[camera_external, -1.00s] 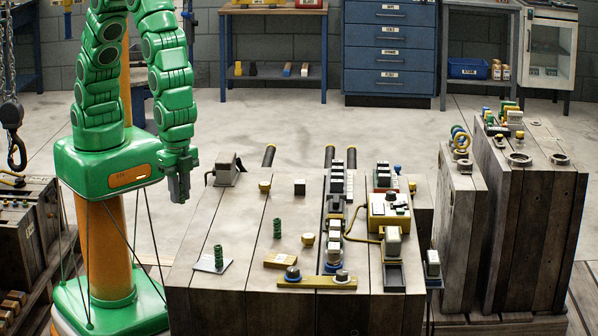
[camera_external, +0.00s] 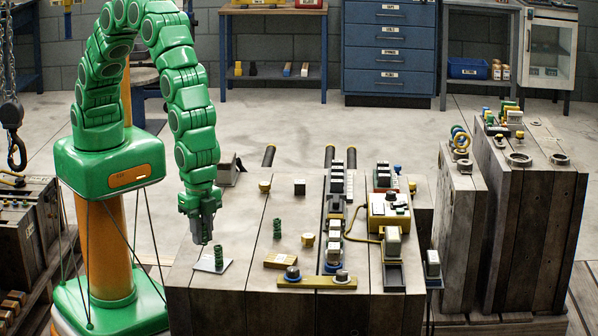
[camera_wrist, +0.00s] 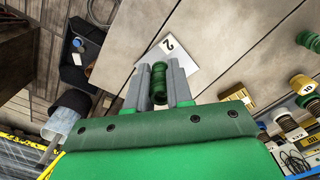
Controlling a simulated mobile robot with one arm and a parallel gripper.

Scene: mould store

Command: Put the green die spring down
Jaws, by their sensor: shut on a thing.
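My gripper (camera_external: 205,232) points down just above the left front of the wooden block, beside a small pale card (camera_external: 203,265). It is shut on a green die spring (camera_wrist: 158,88), which shows between the two grey fingers in the wrist view. In the external view that spring is mostly hidden by the fingers. Another green spring (camera_external: 218,257) stands upright on the card, close to my fingertips on the right. A third green spring (camera_external: 277,229) stands farther right on the block. The card, marked 2, also shows in the wrist view (camera_wrist: 181,65) beyond the fingers.
A dark cube (camera_external: 299,187) stands farther back. The wooden top (camera_external: 245,215) is bare between the card and the middle spring.

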